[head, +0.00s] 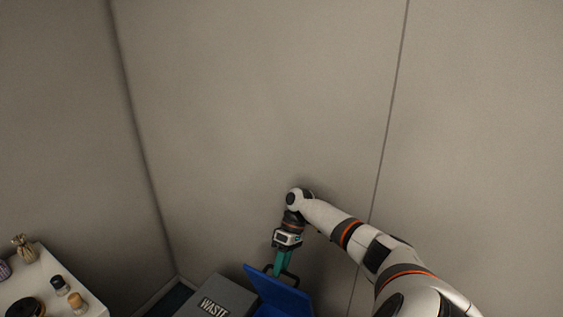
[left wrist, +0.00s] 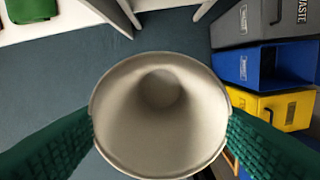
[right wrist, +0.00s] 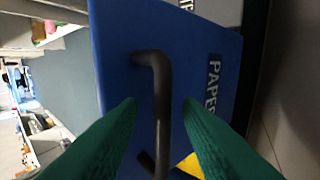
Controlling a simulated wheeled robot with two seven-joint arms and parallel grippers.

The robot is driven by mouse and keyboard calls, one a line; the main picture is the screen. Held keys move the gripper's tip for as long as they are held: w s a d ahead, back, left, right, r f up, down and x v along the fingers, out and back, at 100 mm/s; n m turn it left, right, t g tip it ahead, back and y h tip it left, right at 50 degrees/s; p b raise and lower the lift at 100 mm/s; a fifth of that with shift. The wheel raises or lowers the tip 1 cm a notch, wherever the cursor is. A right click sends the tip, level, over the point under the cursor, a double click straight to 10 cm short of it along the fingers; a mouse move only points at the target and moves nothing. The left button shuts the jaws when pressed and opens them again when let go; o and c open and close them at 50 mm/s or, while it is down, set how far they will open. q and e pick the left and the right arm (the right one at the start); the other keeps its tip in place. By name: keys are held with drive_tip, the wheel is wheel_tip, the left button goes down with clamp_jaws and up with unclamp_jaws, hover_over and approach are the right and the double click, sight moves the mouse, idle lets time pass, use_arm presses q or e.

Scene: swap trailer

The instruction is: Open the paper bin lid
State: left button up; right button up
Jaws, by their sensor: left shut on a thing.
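The blue paper bin lid (head: 277,293) is tilted up beside the grey waste bin in the head view. It fills the middle of the right wrist view (right wrist: 190,50), with a "PAPER" label and a black handle (right wrist: 160,90). My right gripper (right wrist: 158,106) is open, its green fingers on either side of the handle with gaps visible. It also shows at the lid in the head view (head: 282,267). The blue paper bin (left wrist: 262,65) shows a dark open interior in the left wrist view. My left gripper (left wrist: 160,128) is shut on a pale round cup (left wrist: 160,148).
The grey waste bin (head: 222,297) stands left of the blue one, and a yellow bin (left wrist: 265,105) on its other side. A white table (head: 45,282) with small jars is at the lower left. Walls stand close behind the bins.

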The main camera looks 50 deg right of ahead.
wheel_tip(320, 180, up, 8)
drive_tip(key=shift+r, duration=0.2)
drive_tip(key=shift+s, duration=0.1)
idle(0.6)
